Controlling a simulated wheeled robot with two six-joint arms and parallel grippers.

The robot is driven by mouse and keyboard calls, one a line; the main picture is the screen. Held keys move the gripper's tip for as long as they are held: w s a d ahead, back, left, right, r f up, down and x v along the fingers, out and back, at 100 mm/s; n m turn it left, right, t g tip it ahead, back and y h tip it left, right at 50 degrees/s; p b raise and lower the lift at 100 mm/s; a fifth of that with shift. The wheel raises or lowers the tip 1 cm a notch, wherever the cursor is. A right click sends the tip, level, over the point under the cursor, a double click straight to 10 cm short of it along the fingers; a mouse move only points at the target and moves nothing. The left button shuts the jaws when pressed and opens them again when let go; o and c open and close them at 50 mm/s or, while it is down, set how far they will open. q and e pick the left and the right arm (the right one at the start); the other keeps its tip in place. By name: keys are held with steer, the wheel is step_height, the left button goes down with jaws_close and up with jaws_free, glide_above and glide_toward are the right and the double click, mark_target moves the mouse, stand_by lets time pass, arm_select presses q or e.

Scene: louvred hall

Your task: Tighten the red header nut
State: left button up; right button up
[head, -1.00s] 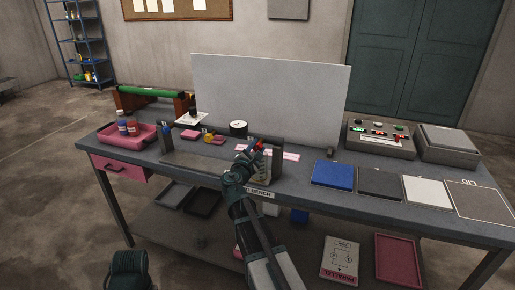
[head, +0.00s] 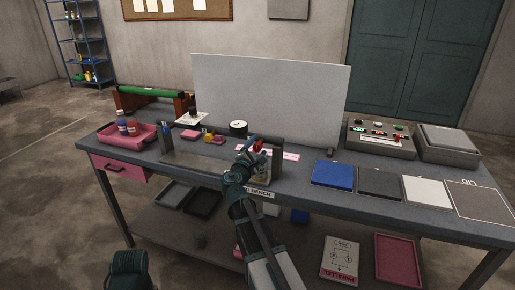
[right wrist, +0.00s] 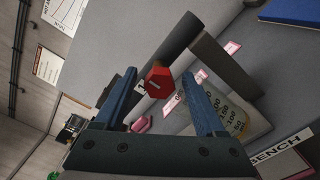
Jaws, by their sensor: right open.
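Dark grey bars (right wrist: 225,65) of a fixture lie just behind the nut. In the head view the nut (head: 258,146) shows beside the gripper (head: 249,152), in front of a dark upright plate (head: 278,160). The gripper partly hides the fixture.
The bench (head: 215,180) carries a pink tray with bottles (head: 145,139) at left and a control box with lit buttons (head: 380,142) at right. Blue, dark and white panels (head: 332,174) lie at the right front. A pale board (head: 270,95) stands behind.

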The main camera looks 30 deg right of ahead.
steer(key=shift+s+a, duration=0.1)
steer(key=v, duration=0.6)
steer(key=shift+s+a, duration=0.25)
steer(key=v, duration=0.7)
steer(key=shift+s+a, duration=0.2)
steer(key=shift+c, duration=0.3)
stand_by(1.5)
